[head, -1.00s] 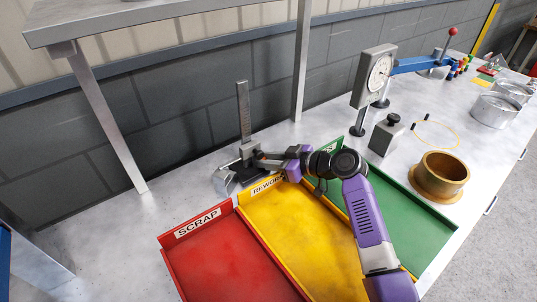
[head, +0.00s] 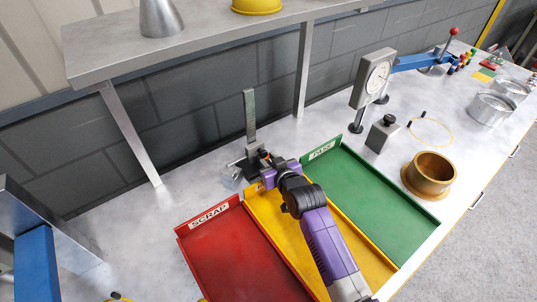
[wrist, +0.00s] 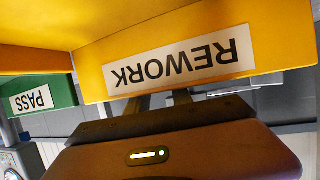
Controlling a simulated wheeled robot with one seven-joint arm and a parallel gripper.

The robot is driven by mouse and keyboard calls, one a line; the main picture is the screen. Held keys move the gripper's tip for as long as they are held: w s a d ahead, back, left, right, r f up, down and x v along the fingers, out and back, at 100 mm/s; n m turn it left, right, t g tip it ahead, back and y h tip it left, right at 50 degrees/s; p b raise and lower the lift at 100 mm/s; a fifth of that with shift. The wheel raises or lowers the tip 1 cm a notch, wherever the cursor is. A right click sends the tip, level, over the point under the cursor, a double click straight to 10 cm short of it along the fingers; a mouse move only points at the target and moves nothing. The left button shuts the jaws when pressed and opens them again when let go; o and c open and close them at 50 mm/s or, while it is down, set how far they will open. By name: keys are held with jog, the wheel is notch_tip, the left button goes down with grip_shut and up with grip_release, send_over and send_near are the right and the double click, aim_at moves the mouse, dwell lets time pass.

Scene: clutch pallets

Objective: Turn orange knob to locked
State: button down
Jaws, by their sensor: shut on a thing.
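A grey height gauge (head: 250,115) stands upright on the bench behind the trays, its dark carriage low on the post. My gripper (head: 257,163) is at the gauge's lower part, just behind the yellow tray's back wall. It is shut on a small part there, which I take to be the orange knob. The knob is hidden by my gripper and wrist, so its turn position cannot be seen. In the wrist view, my gripper's dark fingers (wrist: 163,98) run behind the yellow REWORK wall, which hides their tips.
The yellow REWORK tray (wrist: 285,35) is very close to my wrist. The red SCRAP tray (head: 235,255) lies left and the green PASS tray (head: 385,200) right. A brass ring (head: 430,175) and a dial gauge (head: 375,75) stand right. A shelf (head: 220,35) overhangs the bench behind.

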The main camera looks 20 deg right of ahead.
jog(key=shift+h, duration=0.3)
dwell(0.4)
jog(key=c, duration=1.5)
grip_release()
jog(key=shift+o, duration=0.2)
jog(key=shift+s, duration=0.1)
jog(key=v, duration=0.6)
jog(key=shift+s+b, duration=0.1)
jog(key=shift+b, duration=0.25)
jog(key=shift+s+r, duration=0.3)
jog(key=shift+s, duration=0.35)
jog(key=shift+o, duration=0.5)
